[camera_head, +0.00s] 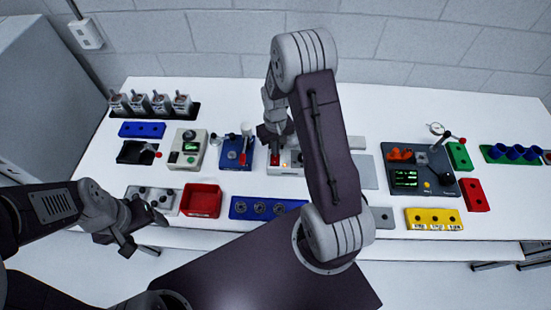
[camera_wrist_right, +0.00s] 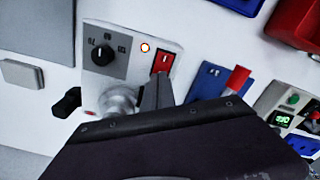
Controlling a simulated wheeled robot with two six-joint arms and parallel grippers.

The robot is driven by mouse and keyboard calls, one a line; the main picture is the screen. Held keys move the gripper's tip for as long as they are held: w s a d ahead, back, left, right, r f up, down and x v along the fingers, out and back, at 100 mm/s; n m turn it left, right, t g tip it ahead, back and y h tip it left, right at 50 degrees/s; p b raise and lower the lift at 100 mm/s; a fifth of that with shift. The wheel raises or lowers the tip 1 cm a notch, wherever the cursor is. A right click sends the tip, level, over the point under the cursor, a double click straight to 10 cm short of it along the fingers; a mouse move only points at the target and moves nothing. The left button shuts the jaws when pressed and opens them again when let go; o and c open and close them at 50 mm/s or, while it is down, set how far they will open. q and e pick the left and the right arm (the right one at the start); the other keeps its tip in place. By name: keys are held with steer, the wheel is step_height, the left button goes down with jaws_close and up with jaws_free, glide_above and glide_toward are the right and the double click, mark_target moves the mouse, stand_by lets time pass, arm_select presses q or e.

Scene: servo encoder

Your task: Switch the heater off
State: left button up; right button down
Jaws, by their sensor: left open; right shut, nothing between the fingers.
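The heater appears to be a white box with a front panel (camera_wrist_right: 98,83) in the right wrist view; its body (camera_head: 291,168) is partly hidden behind my right arm in the head view. The panel has a black dial (camera_wrist_right: 102,54), a small indicator with a red-orange ring and bright centre (camera_wrist_right: 145,47), and a red rocker switch (camera_wrist_right: 163,62). My right gripper (camera_wrist_right: 160,80) is shut and empty, its tips at the lower edge of the switch; contact cannot be told. My left gripper (camera_head: 145,232) is open and empty over the table's front left edge.
A blue fixture (camera_head: 230,160) and a beige device with a green display (camera_head: 187,148) stand left of the heater. A red bin (camera_head: 201,201) and a blue block with rings (camera_head: 240,207) lie in front. A dark console (camera_head: 433,160) stands to the right.

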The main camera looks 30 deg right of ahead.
steer(key=shift+f+b, duration=0.65)
steer(key=shift+f, duration=0.25)
stand_by(0.5)
step_height(320, 180, up, 7)
steer(key=p, duration=0.6)
steer(key=shift+r, duration=0.1)
stand_by(0.3)
